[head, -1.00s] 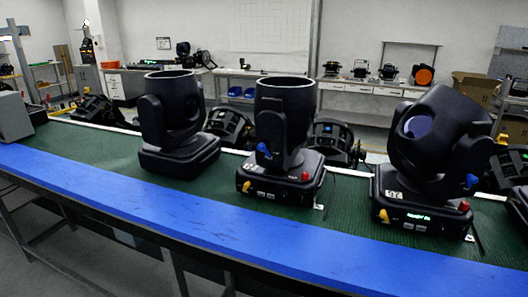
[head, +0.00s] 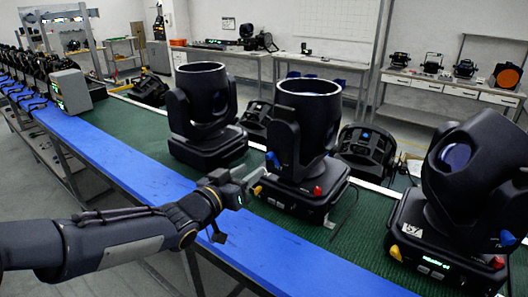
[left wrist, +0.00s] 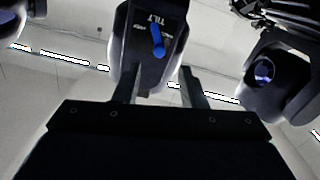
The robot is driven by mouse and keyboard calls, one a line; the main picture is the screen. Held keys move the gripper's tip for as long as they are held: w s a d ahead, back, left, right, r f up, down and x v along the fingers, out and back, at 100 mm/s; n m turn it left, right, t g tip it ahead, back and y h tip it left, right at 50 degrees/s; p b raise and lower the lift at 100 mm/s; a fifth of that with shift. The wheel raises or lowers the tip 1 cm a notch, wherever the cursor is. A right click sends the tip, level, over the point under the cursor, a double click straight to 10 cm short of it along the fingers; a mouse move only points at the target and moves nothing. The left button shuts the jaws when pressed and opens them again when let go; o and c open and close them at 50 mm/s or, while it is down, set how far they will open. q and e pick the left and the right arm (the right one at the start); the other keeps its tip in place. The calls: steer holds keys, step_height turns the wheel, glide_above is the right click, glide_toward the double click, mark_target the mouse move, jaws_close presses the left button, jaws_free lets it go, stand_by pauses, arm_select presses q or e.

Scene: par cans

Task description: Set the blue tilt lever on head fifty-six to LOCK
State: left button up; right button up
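The blue tilt lever (head: 272,159) is on the left side of the yoke of the middle moving head (head: 302,150). That head's number plate is hidden behind my left gripper (head: 243,188). In the left wrist view the blue lever (left wrist: 158,42) stands nearly upright under the word TILT, on a dark panel with small marks either side, too blurred to read surely. My left gripper's two fingers (left wrist: 157,85) are apart, with nothing between them, below the lever and not touching it. My right gripper is not in view.
A yellow lever (head: 257,190) and a red knob (head: 318,190) are on the middle head's base. Other heads stand left (head: 205,115) and right (head: 465,190), the right one with its own blue lever (head: 507,238). The blue bench edge (head: 290,255) runs along the front.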

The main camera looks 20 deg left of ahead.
mark_target(267, 158)
arm_select(q)
steer(key=p+x, duration=0.2)
steer(key=x, duration=0.5)
steer(key=shift+w+d, duration=0.1)
steer(key=shift+w, duration=0.15)
steer(key=shift+c, duration=0.3)
jaws_close()
